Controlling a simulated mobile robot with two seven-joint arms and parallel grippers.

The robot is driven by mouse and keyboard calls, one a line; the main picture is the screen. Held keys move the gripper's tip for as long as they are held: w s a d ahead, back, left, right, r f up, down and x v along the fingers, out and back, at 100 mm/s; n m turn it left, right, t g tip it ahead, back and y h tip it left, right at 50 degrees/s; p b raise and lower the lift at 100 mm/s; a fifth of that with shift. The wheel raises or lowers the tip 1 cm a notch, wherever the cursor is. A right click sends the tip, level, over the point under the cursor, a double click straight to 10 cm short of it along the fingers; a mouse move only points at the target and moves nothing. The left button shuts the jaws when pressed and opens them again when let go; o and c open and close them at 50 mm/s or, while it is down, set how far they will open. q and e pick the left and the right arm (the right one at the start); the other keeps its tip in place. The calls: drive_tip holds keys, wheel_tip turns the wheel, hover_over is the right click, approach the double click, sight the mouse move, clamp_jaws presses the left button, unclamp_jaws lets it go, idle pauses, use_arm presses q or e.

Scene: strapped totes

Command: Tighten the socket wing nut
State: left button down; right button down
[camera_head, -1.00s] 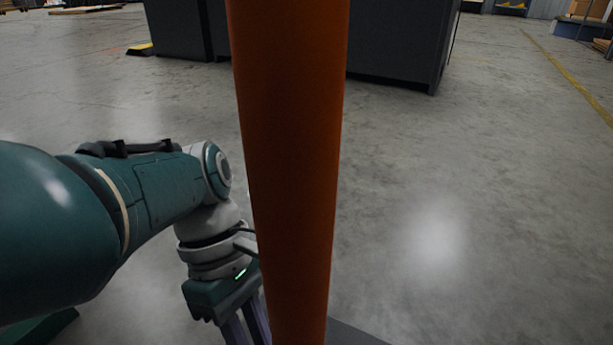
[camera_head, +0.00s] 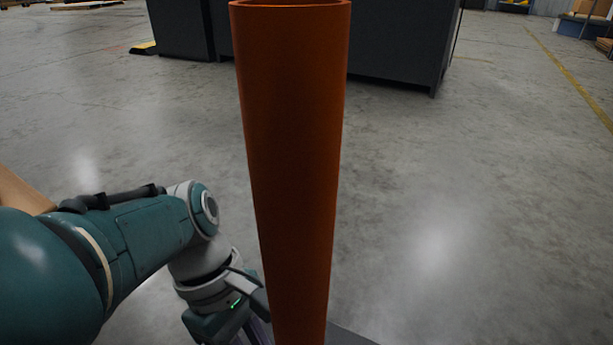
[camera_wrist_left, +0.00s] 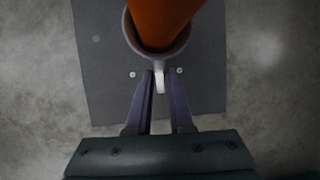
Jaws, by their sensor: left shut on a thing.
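An orange post (camera_head: 292,160) stands upright in the middle of the head view, with its open top rim at the top edge. In the left wrist view the post (camera_wrist_left: 162,18) sits in a round grey socket (camera_wrist_left: 158,52) on a dark base plate (camera_wrist_left: 97,75). The pale wing nut (camera_wrist_left: 160,84) sticks out of the socket's near side. My left gripper (camera_wrist_left: 160,76) is shut on the wing nut, one finger on each side. In the head view its fingertips are hidden behind the post. My right gripper is not in view.
Dark cabinets (camera_head: 400,45) stand behind the post. A tan piece (camera_head: 22,190) shows at the left edge behind my arm. The grey concrete floor (camera_head: 480,200) is clear to the right.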

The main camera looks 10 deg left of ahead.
use_arm(q)
drive_tip(key=c, duration=1)
unclamp_jaws()
drive_tip(key=shift+o, duration=0.2)
drive_tip(key=p+v, duration=0.7)
drive_tip(key=v, duration=0.3)
